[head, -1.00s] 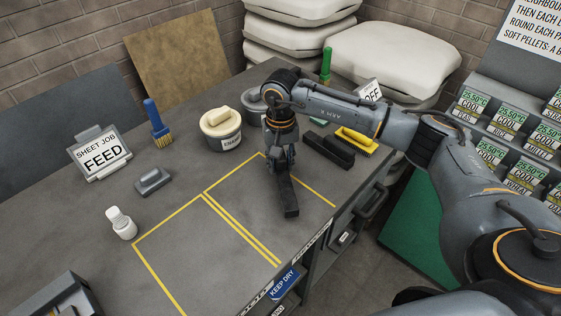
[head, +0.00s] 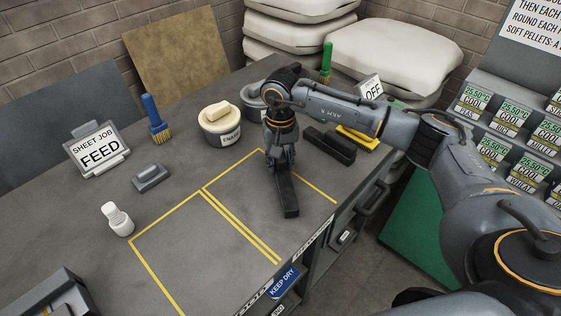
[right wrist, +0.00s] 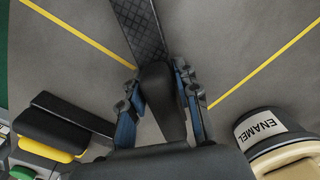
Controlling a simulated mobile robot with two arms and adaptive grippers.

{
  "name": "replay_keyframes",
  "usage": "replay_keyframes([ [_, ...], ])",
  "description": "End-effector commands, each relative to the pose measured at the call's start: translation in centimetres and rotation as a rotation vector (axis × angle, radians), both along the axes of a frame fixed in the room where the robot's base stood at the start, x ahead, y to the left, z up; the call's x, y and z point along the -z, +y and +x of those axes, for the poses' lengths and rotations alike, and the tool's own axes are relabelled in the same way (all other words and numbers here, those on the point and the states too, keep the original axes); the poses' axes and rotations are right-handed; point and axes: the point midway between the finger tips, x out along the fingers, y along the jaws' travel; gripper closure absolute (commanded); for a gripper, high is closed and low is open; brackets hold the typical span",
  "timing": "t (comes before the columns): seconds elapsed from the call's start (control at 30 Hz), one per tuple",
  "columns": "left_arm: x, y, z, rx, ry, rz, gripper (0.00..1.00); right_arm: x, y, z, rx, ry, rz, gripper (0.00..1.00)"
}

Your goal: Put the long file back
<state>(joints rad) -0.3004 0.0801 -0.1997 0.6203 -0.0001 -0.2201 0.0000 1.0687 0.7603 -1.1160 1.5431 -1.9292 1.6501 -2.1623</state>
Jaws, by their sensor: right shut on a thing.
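The long file (head: 289,196) is a dark flat bar with a crosshatched face, which also shows in the right wrist view (right wrist: 141,25). My right gripper (head: 280,166) is shut on its thick dark handle (right wrist: 161,95), with blue-padded fingers on both sides. The file points toward the table's front edge, over the right yellow-outlined area (head: 205,189). It is low over the table or on it; I cannot tell if it touches. My left gripper is not in view.
Behind the gripper stand an enamel tin (head: 222,128) and a grey pot (head: 254,108). The left outlined area is bare.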

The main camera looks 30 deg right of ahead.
Motion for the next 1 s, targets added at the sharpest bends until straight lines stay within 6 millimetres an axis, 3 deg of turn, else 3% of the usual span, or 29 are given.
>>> replay_keyframes([
  [0.9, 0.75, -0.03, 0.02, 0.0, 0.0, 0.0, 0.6, 0.22, 0.0, 0.03, 0.0, -0.002, 0.0, 1.0],
  [0.93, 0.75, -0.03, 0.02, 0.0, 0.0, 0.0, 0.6, 0.22, 0.0, 0.03, 0.0, -0.002, 0.0, 0.63],
  [1.0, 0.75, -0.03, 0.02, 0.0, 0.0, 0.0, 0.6, 0.22, 0.0, 0.03, 0.0, -0.001, 0.001, 0.48],
])
